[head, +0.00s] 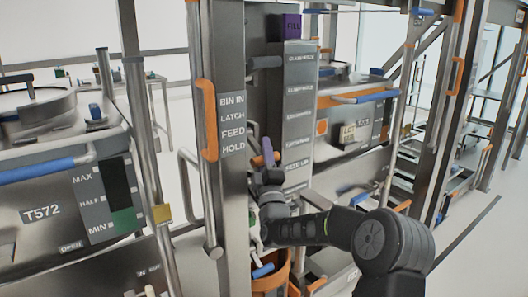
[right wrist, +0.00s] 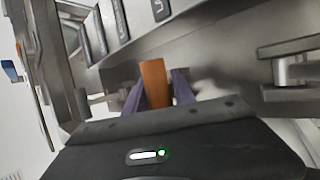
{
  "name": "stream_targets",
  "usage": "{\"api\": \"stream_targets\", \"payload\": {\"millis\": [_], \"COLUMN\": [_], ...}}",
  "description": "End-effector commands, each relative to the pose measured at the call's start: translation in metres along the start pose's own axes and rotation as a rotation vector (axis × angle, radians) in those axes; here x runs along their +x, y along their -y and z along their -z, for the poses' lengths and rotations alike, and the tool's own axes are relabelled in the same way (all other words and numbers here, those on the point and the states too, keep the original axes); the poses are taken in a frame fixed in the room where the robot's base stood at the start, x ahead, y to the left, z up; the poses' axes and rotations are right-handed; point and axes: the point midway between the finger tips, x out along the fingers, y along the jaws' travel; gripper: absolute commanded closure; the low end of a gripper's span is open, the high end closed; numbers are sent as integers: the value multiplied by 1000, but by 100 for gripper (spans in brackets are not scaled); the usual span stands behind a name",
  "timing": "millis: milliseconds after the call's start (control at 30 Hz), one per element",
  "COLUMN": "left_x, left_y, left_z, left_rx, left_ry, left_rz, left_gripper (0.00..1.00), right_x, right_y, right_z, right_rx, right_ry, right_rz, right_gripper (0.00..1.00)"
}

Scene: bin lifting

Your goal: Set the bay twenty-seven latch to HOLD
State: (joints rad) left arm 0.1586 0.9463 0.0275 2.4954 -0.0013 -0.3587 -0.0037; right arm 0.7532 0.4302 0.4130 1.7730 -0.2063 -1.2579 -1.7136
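A steel post (head: 231,190) carries a label plate (head: 232,122) reading BIN IN, LATCH, FEED, HOLD. My right gripper (head: 268,152) is right of the post, below and right of the word HOLD. In the right wrist view, an orange handle (right wrist: 153,82) stands between the two purple fingers of my right gripper (right wrist: 158,88). The fingers lie close along both sides of it and appear closed on it. My left gripper is not in view.
An orange grab bar (head: 208,120) runs down the post's left side. A tall grey label column (head: 298,120) with a purple FILL top stands behind the gripper. A T572 machine (head: 60,205) with a blue-ended bar is at left. An orange bucket-like part (head: 270,280) is below.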

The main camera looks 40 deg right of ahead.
Motion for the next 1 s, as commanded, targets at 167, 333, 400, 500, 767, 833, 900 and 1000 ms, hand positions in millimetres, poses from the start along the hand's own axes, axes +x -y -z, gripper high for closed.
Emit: {"api": "stream_targets", "payload": {"millis": [167,333,400,500,767,833,900,1000], "left_x": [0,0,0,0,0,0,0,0], "left_y": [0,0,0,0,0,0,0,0], "left_z": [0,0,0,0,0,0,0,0], "left_rx": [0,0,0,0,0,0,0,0], "left_ry": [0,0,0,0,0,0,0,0], "left_rz": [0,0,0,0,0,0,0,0], "left_gripper": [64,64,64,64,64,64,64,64], "right_x": [0,0,0,0,0,0,1,1], "right_y": [0,-1,-1,-1,-2,-2,-2,-2], "right_z": [0,0,0,0,0,1,1,1], "right_rx": [0,0,0,1,1,1,1,1], "right_ry": [0,0,0,0,-1,-1,-1,-1], "right_rz": [-1,-2,-2,-3,-4,-5,-5,-6], "right_gripper": [85,99,100,100,100,100,100,100]}}
